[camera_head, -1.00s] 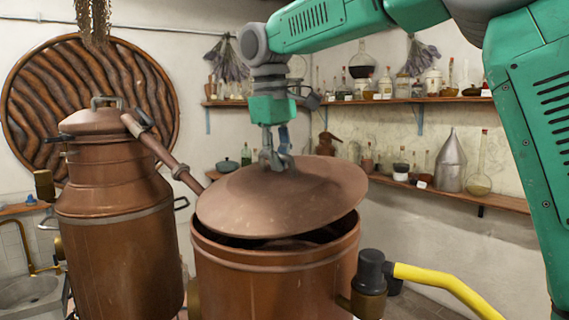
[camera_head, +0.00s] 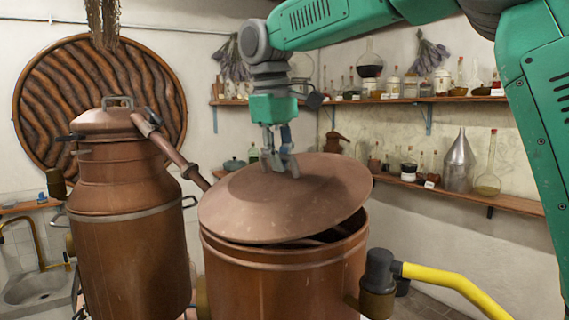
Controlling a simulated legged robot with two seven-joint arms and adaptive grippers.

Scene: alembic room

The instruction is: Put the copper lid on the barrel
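The copper lid (camera_head: 265,212) is a wide shallow dome at the top of the open copper barrel (camera_head: 285,283). The lid is tilted. Its near left edge is at or very close to the barrel's rim, and a dark gap shows under its right side. My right gripper (camera_head: 281,165) points down at the top middle of the lid, with its fingers at the place of the handle. The handle is hidden by the fingers, and it looks held between them. My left gripper is not in view.
A copper still (camera_head: 128,215) with a slanting pipe (camera_head: 172,150) stands close left of the barrel. A black fitting with a yellow hose (camera_head: 450,280) sticks out at the barrel's right. Shelves of glassware (camera_head: 470,195) line the back wall. A sink (camera_head: 35,287) is at lower left.

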